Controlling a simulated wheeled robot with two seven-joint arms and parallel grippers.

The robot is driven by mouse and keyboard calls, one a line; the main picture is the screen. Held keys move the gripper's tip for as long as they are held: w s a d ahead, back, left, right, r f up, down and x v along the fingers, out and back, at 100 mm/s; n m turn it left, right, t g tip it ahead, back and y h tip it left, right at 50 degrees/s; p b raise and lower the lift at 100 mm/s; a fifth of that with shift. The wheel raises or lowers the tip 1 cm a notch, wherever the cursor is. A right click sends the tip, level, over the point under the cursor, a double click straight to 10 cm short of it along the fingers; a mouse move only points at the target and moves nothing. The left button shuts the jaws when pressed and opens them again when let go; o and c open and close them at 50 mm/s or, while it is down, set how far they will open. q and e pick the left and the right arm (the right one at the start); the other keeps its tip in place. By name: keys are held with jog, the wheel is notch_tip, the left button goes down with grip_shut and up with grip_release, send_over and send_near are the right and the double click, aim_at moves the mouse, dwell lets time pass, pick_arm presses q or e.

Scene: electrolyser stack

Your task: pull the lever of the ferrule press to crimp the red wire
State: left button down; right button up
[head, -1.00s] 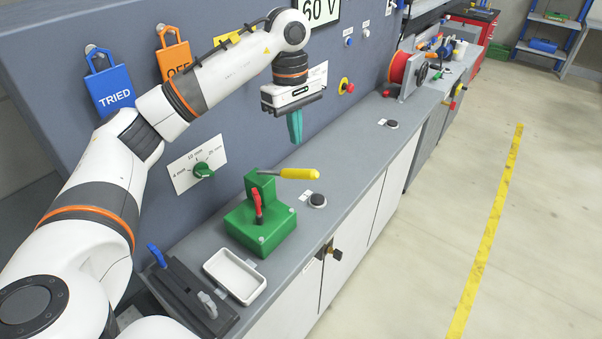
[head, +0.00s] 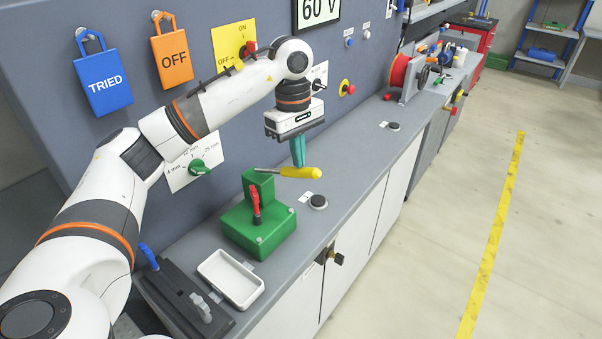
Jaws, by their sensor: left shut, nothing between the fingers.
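The ferrule press (head: 258,228) is a green block with a raised green post on the counter. Its lever (head: 300,172) has a yellow handle that points right, roughly level, from the top of the post. A red piece (head: 256,205), apparently the red wire, stands at the front of the post; how far it goes in is hidden. My left gripper (head: 298,160) points down with its teal fingers shut and empty. The fingertips are right at the handle's upper edge; I cannot tell whether they touch it or are behind it. My right gripper is not in view.
A white tray (head: 204,271) and a dark fixture (head: 160,290) with blue and grey pieces are left of the press. A black round button (head: 318,201) is to its right. The panel (head: 225,110) with tags and switches rises behind. Counter farther right is mostly clear.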

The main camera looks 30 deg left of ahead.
aim_at(297, 170)
pick_arm(q)
jog(key=shift+f, duration=0.15)
notch_tip(297, 170, down, 4)
jog(key=b, duration=0.3)
jog(key=shift+f, duration=0.2)
jog(key=shift+r, duration=0.1)
